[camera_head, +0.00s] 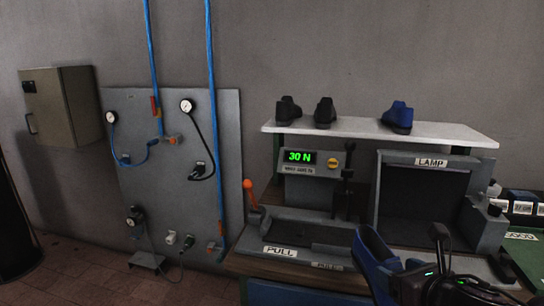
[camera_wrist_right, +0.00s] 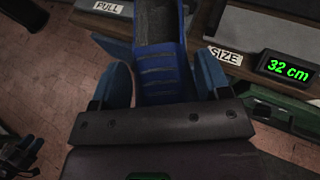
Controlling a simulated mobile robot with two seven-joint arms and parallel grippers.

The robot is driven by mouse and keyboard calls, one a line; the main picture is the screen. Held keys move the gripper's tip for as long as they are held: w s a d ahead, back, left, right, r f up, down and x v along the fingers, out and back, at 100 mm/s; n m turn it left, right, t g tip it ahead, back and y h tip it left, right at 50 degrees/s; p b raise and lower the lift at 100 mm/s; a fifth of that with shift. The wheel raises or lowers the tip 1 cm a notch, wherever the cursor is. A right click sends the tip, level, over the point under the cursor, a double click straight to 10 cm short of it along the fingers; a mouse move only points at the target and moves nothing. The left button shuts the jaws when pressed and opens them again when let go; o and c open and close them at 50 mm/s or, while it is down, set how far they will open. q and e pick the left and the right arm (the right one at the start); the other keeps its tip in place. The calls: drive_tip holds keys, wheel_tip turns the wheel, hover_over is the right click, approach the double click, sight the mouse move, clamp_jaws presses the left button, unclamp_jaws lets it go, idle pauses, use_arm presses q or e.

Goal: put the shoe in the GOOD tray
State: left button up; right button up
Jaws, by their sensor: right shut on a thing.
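My right gripper (camera_head: 398,268) is shut on a blue shoe (camera_head: 366,262) in front of the bench, at the lower right of the head view. In the right wrist view, the blue shoe (camera_wrist_right: 165,72) with its dark grey part sits between the two fingers of the gripper (camera_wrist_right: 163,75). A green surface (camera_head: 524,257) with a white label (camera_head: 520,236), which seems to read GOOD, shows at the right edge; most of it is cut off.
A white shelf (camera_head: 440,133) holds two dark shoes (camera_head: 324,112) and a blue shoe (camera_head: 398,117). Below are a press showing 30 N (camera_head: 299,157), an orange-knobbed lever (camera_head: 250,192) and a LAMP box (camera_head: 423,200). A 32 cm display (camera_wrist_right: 288,70) shows beside the held shoe.

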drive_tip(key=s+d+f+m+h, duration=0.1)
drive_tip(key=f, duration=0.1)
drive_tip(key=s+d+f+m+h, duration=0.1)
drive_tip(key=s+f, duration=0.1)
drive_tip(key=s+d+f+m+h, duration=0.1)
drive_tip(key=f, duration=0.1)
drive_tip(key=shift+s+d+h, duration=0.1)
drive_tip(key=shift+s+h, duration=0.2)
drive_tip(key=shift+s, duration=0.05)
drive_tip(key=a, duration=0.6)
drive_tip(key=shift+f, duration=0.1)
drive_tip(key=shift+a, duration=0.7)
